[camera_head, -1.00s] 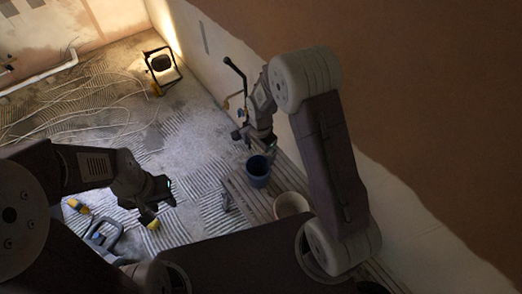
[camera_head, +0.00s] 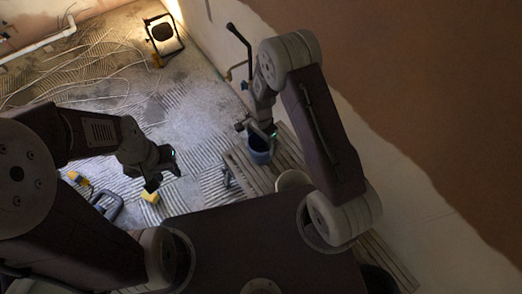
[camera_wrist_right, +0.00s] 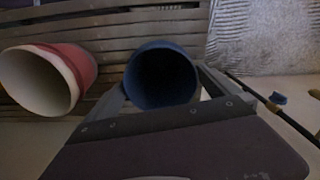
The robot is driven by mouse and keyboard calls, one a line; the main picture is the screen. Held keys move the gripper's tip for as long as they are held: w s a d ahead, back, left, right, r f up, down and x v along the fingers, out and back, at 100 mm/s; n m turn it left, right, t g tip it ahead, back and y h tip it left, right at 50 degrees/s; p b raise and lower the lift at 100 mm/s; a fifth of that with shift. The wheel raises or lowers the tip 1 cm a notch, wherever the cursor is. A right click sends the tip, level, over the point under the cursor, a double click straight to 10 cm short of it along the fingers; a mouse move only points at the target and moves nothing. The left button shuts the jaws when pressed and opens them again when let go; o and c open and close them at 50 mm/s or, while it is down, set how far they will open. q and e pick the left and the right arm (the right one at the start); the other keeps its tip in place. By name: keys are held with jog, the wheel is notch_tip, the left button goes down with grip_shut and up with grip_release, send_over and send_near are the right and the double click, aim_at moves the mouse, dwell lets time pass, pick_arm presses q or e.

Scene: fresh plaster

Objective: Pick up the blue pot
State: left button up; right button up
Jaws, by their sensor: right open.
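The blue pot (camera_head: 260,152) stands on a slatted wooden surface (camera_head: 289,150) in the head view. My right gripper (camera_head: 259,131) is directly over its rim and hides part of it. In the right wrist view the blue pot (camera_wrist_right: 162,76) shows its dark opening, between the two spread fingers of my right gripper (camera_wrist_right: 163,92). The right gripper is open; whether a finger touches the pot I cannot tell. My left gripper (camera_head: 163,167) hangs over the floor to the left, away from the pot. Its fingers are too dark to read.
A pale pot with a reddish outside (camera_wrist_right: 50,78) stands beside the blue pot; it also shows in the head view (camera_head: 292,180). A wall rises close on the right.

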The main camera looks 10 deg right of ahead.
notch_tip(320, 180, down, 4)
jog(key=shift+f+b, duration=0.1)
jog(key=shift+b, duration=0.2)
jog(key=c, duration=1.2)
notch_tip(320, 180, up, 10)
jog(key=p, duration=0.2)
